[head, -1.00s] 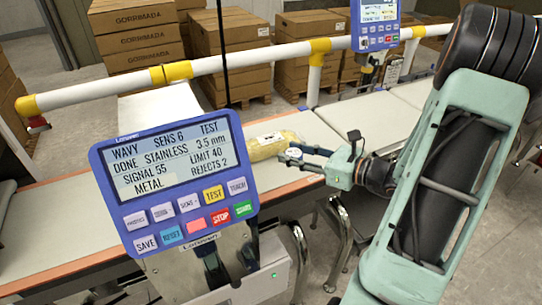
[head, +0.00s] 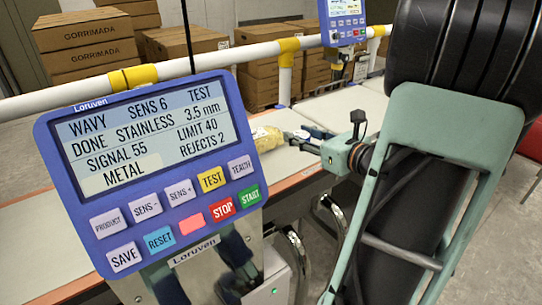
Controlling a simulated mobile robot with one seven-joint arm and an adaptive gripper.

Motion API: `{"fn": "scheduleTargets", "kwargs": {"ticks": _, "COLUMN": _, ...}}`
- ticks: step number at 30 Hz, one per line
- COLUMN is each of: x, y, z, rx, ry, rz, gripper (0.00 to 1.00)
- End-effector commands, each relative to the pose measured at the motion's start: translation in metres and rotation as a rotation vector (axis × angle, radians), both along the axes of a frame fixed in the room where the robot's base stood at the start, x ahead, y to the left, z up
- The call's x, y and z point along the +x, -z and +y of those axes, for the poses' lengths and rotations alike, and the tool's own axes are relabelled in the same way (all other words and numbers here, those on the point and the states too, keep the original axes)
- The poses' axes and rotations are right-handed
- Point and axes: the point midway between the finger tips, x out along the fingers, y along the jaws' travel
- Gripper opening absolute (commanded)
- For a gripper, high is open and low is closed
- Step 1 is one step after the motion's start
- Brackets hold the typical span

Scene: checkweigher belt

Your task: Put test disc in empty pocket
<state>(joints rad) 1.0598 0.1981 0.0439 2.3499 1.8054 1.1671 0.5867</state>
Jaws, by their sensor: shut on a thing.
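My gripper (head: 306,139) is at the right of the panel, over the belt, its fingers pointing left. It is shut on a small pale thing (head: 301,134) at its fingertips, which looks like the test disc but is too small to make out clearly. A yellow bagged product (head: 267,138) lies on the belt just left of the fingertips, partly hidden by the panel. I cannot tell whether they touch. The blue control panel (head: 150,175) reads WAVY, SENS 6, TEST DONE, STAINLESS 3.5 mm, SIGNAL 55, LIMIT 40, METAL, REJECTS 2. No pocket or disc holder can be made out.
The panel stands close in front and hides much of the belt (head: 35,230). A white rail with yellow joints (head: 288,46) runs behind the belt. A second blue panel (head: 343,22) and stacked cartons (head: 88,45) stand at the back. My arm covers the right side.

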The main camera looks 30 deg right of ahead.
Motion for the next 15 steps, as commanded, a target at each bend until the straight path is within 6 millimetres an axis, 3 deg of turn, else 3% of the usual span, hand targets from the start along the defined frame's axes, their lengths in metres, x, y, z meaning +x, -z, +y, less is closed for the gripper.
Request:
{"fn": "scheduleTargets", "kwargs": {"ticks": 6, "x": 0.05, "y": 0.034, "z": 0.015, "rx": 0.005, "ry": -0.003, "rz": 0.002, "gripper": 0.1}}
{"fn": "scheduleTargets", "kwargs": {"ticks": 9, "x": 0.064, "y": 0.052, "z": 0.019, "rx": 0.003, "ry": -0.003, "rz": 0.002, "gripper": 0.1}}
{"fn": "scheduleTargets", "kwargs": {"ticks": 15, "x": 0.08, "y": 0.069, "z": 0.023, "rx": 0.0, "ry": -0.001, "rz": 0.0, "gripper": 0.1}}
